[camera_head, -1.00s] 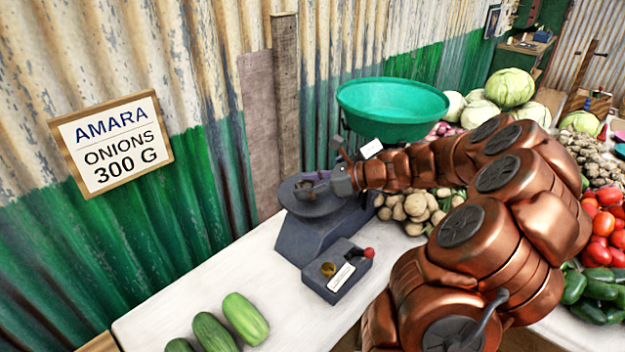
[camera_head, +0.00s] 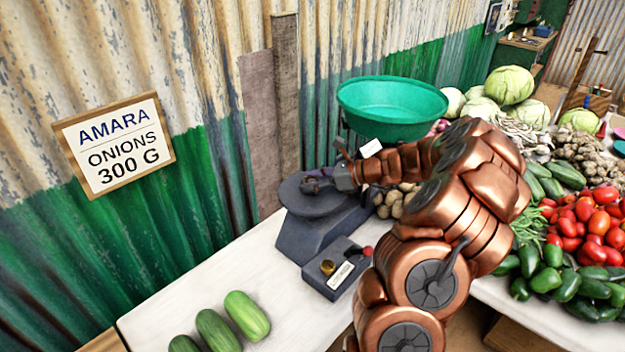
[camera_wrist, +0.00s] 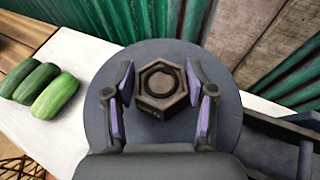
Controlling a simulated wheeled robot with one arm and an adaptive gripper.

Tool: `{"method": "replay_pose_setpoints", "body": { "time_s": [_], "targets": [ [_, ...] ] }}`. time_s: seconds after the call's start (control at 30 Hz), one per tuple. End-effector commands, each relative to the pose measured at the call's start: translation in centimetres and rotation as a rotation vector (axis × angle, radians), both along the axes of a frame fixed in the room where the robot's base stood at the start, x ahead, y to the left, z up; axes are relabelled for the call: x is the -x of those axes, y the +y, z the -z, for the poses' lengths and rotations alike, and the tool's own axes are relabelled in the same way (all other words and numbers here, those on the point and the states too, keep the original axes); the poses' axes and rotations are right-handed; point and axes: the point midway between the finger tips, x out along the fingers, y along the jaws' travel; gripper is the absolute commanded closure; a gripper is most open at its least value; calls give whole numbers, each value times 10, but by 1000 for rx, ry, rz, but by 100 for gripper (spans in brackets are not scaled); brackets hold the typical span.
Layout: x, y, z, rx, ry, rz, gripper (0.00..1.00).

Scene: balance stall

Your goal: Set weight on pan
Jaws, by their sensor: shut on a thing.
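A dark hexagonal weight (camera_wrist: 161,88) with a ring-shaped top sits between the fingers in the wrist view. My gripper (camera_wrist: 164,98) is shut on it, with a purple-padded finger on each side. The dark round pan (camera_wrist: 103,77) of the scale lies under the weight. In the head view my gripper (camera_head: 322,184) is over the pan (camera_head: 300,208), low and close to its surface. Whether the weight touches the pan is hard to tell. The large green pan (camera_head: 390,126) stands at the scale's other end, partly behind my arm.
A dark weight box (camera_head: 335,269) with a brass weight (camera_head: 327,267) and a red knob (camera_head: 367,251) stands in front of the scale. Cucumbers (camera_head: 232,322) lie at the front of the white table (camera_head: 185,300). A sign (camera_head: 117,145) reads "AMARA ONIONS 300 G". Vegetables crowd the right.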

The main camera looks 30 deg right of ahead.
Motion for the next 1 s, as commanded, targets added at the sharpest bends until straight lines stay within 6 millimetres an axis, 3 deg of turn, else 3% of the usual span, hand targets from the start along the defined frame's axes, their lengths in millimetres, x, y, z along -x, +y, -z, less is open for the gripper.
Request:
{"method": "replay_pose_setpoints", "body": {
  "time_s": [0.37,0.4,0.6,1.0],
  "targets": [
    [0,0,5,-1,-2,0,100],
    [0,0,5,0,-1,0,42],
    [0,0,5,-1,-1,0,21],
    [2,-2,3,1,0,2,20]
  ]
}}
